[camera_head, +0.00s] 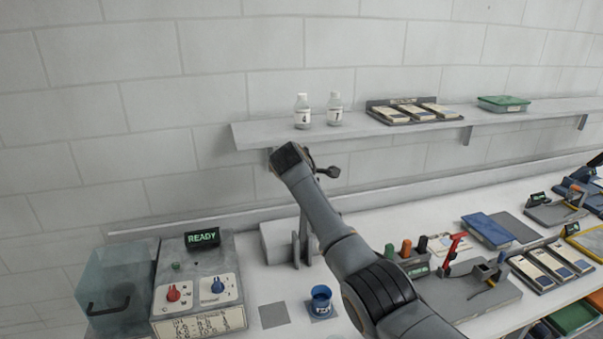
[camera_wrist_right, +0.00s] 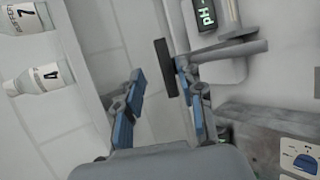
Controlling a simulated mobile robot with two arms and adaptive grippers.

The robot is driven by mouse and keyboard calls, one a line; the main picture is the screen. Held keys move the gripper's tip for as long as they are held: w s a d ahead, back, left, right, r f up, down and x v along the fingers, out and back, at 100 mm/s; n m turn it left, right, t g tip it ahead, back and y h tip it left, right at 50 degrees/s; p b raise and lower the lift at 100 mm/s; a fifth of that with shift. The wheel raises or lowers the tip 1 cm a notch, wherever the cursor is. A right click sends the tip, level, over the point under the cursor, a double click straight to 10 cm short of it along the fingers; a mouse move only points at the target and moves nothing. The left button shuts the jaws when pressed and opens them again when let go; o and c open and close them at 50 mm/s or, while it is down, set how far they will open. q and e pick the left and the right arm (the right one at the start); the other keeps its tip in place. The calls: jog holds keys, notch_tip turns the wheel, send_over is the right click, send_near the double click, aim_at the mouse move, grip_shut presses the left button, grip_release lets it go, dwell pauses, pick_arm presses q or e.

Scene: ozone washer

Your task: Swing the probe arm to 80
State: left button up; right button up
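My right arm crosses the head view from the lower right, its far end in front of the wall below the shelf. In the right wrist view my right gripper (camera_wrist_right: 155,82) is open, its blue-padded fingers apart. A dark upright bar (camera_wrist_right: 164,67) shows between the fingertips, nearer the right finger; I cannot tell whether they touch. A grey rod (camera_wrist_right: 232,50), apparently the probe arm, runs right from beside that finger, below a pH display (camera_wrist_right: 207,14). In the head view my arm hides most of the probe stand (camera_head: 280,240), and no angle scale is readable. My left gripper is not in view.
The shelf (camera_head: 260,134) carries bottles marked 4 (camera_head: 302,112) and 7 (camera_head: 335,110). The washer box (camera_head: 200,285) reads READY and has red and blue knobs. A blue cup (camera_head: 320,300) stands on the bench. Several tools and trays fill the right side.

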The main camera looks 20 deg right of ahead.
jog(key=v, duration=0.9)
jog(key=shift+s+d+r, duration=0.15)
jog(key=shift+s+r, duration=0.05)
jog(key=shift+s, duration=0.2)
